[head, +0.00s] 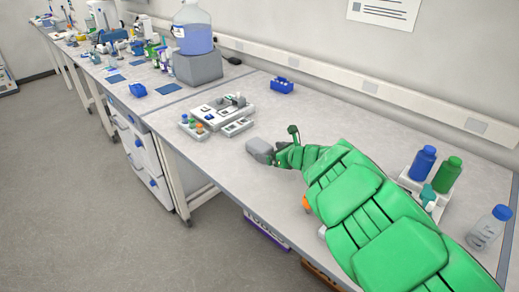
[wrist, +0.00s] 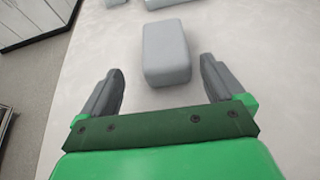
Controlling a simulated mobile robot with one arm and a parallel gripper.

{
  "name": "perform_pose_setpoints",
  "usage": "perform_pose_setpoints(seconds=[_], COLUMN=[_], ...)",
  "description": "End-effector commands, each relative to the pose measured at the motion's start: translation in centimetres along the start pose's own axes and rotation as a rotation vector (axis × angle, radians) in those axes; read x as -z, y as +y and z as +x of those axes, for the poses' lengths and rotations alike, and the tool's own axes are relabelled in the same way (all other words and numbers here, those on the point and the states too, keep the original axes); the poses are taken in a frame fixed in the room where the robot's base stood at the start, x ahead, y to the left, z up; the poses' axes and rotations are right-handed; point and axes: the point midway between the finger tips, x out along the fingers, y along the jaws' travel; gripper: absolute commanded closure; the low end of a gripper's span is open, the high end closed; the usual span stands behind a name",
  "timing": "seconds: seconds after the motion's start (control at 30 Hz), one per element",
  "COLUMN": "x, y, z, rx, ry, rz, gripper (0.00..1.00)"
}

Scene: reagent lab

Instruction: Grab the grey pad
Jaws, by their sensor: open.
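The grey pad (wrist: 166,54) is a small block with rounded edges lying on the light grey bench. In the wrist view it sits just ahead of my gripper (wrist: 163,84), roughly centred between the two dark fingers. The fingers are spread apart and nothing is held between them. In the head view the grey pad (head: 260,150) lies on the bench at the end of my green arm, and my gripper (head: 281,151) is right beside it. The arm partly hides the fingers there.
A white tray with small parts (head: 222,110) lies beyond the pad, and a blue rack (head: 282,85) stands at the back. The bench's front edge is left of the pad.

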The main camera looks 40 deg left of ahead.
Motion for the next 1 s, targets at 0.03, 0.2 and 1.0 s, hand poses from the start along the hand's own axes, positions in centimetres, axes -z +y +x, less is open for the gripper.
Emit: perform_pose_setpoints(seconds=[0.03,0.2,1.0], x=[0.0,-0.1,0.4], y=[0.0,-0.1,-0.7], z=[0.4,1.0,5.7], rx=[-0.001,0.0,0.001], ry=[-0.002,-0.003,-0.002], rz=[0.001,0.002,0.001], gripper=[0.04,0.04,0.04])
